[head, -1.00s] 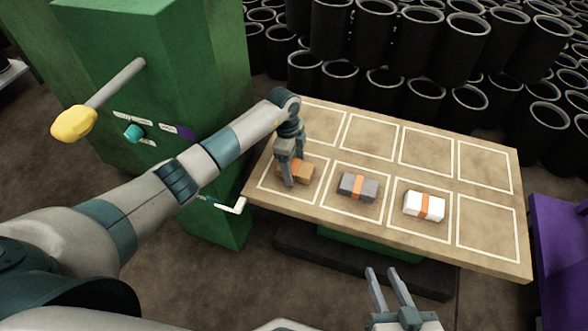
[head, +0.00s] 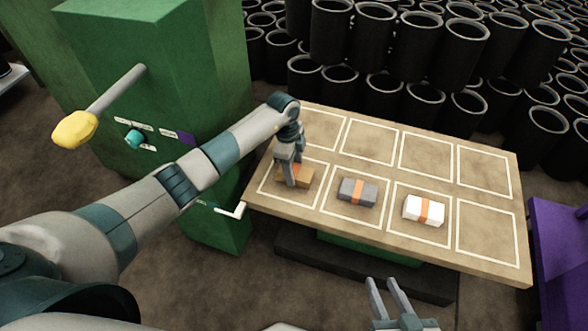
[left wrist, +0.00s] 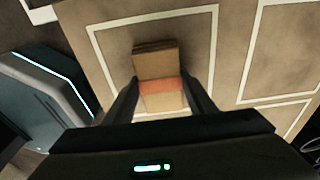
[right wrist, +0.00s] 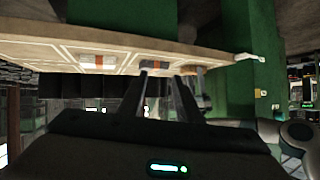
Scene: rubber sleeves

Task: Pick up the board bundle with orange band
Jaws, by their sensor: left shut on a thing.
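A brown board bundle with an orange band (head: 305,178) sits in the front-left marked square of the table (head: 480,258). In the left wrist view the bundle (left wrist: 157,66) lies between the two fingers, its band level with the fingertips. My left gripper (head: 292,182) is at the bundle from above, shut on it, and partly hides it in the head view. The bundle appears to be at the table surface; I cannot tell if it is lifted. My right gripper (head: 387,283) is open and empty, in front of the table's near edge.
A grey block with an orange band (head: 358,191) and a white block with an orange band (head: 424,210) sit in neighbouring squares. The back row is empty. A green machine (head: 150,80) with a yellow-knobbed lever (head: 75,125) stands left. Black sleeves (head: 372,38) are stacked behind.

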